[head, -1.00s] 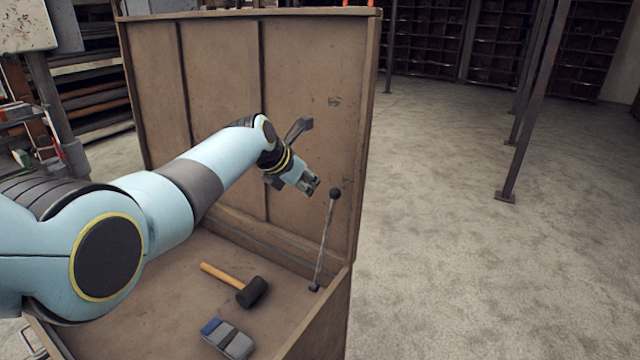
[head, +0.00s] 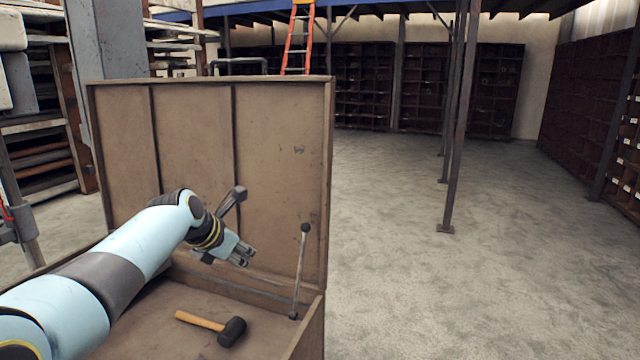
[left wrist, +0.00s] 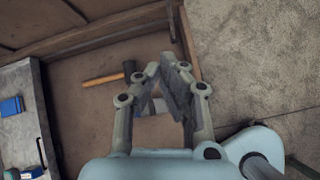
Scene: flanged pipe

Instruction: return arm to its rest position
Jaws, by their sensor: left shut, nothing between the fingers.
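My left gripper (head: 243,254) is shut and empty. It hangs in the air in front of the raised lid (head: 280,130) of a brown wooden chest, left of a thin metal lid stay (head: 300,270) with a dark knob on top. In the left wrist view, the fingertips (left wrist: 168,72) come together above the chest floor. My left arm reaches in from the left over the chest. My right gripper is out of view.
A mallet (head: 232,331) with a black head and wooden handle lies on the chest floor; it also shows in the left wrist view (left wrist: 102,80). A blue item (left wrist: 12,106) lies on a grey surface at left. Open concrete floor (head: 470,270) lies right; metal posts (head: 455,130) stand there.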

